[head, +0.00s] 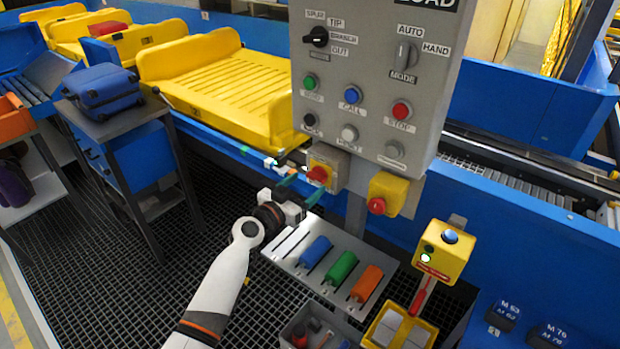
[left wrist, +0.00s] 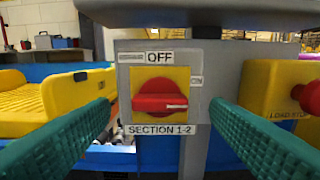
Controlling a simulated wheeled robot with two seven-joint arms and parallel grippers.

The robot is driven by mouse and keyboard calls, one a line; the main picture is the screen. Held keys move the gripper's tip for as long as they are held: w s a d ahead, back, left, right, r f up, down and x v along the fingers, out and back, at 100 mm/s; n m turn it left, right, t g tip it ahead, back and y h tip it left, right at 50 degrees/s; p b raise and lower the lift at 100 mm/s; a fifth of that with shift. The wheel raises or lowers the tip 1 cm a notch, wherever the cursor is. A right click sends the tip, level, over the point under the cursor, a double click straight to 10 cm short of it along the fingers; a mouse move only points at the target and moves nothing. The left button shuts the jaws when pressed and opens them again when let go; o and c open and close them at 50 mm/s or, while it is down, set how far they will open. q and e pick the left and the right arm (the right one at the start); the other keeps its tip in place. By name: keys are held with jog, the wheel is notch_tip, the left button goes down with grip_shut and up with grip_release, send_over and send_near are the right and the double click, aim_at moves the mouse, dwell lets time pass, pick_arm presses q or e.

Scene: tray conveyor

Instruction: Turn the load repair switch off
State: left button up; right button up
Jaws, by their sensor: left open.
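The switch in front of my left gripper has a red rotary handle (left wrist: 160,103) on a yellow plate (left wrist: 146,82) in a grey box. Labels read OFF above and SECTION 1-2 below; a partly hidden label is at the right. The handle lies horizontal, its white mark pointing right. In the head view this red switch (head: 318,174) hangs under the grey panel (head: 375,90). My left gripper (head: 302,188) is open, its teal fingers either side of the handle's line in the left wrist view (left wrist: 162,110), apart from it. My right gripper is out of view.
A yellow LOAD STOP box (left wrist: 277,100) with a red button stands close right of the switch. Below is a grey shelf (head: 290,245) with blue, green and orange tags. A yellow lamp box (head: 440,255) stands right. Yellow conveyor trays (head: 215,75) lie behind.

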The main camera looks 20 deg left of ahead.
aim_at(317, 177)
pick_arm(q)
jog(key=shift+x, duration=1.45)
jog(key=shift+c, duration=0.5)
jog(key=c, duration=0.9)
